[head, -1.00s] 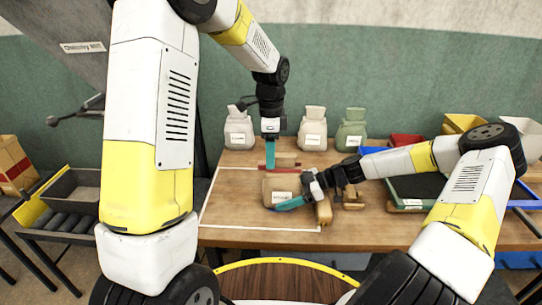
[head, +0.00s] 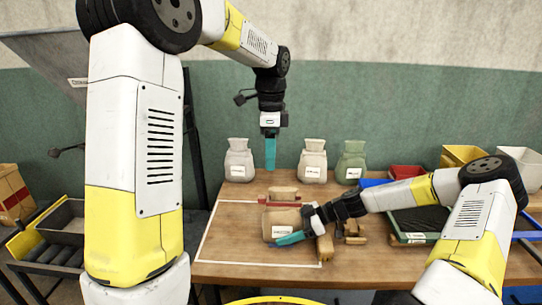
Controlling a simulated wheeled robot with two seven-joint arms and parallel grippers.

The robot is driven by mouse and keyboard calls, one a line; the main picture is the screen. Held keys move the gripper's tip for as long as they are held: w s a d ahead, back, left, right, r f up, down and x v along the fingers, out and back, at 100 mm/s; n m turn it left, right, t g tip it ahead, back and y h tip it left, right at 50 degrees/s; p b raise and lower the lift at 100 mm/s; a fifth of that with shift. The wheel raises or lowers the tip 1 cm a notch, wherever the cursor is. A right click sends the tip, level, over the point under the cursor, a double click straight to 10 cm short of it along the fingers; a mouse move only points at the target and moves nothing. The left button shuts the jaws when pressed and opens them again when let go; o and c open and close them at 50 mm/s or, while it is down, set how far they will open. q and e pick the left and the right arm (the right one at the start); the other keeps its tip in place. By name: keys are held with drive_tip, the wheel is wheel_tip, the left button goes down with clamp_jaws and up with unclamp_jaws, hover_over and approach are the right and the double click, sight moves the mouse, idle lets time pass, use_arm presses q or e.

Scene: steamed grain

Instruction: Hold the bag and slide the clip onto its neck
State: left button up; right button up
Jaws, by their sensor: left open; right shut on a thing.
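A tan bag (head: 282,220) with a white label sits on the wooden table, its top tuft above a narrow neck. A red clip (head: 279,204) lies across the neck; whether it wraps fully around is too small to tell. My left gripper (head: 270,165) is open and empty, above the bag and apart from the clip. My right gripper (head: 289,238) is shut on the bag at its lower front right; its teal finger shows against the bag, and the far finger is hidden.
Three filled bags, grey (head: 239,162), beige (head: 312,162) and green (head: 351,163), stand along the table's back. Wooden pieces (head: 325,248) lie right of the tan bag. A dark green tray (head: 414,222) and coloured bins are farther right. The white-outlined table area (head: 235,240) at left is clear.

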drive_tip(key=o, duration=1)
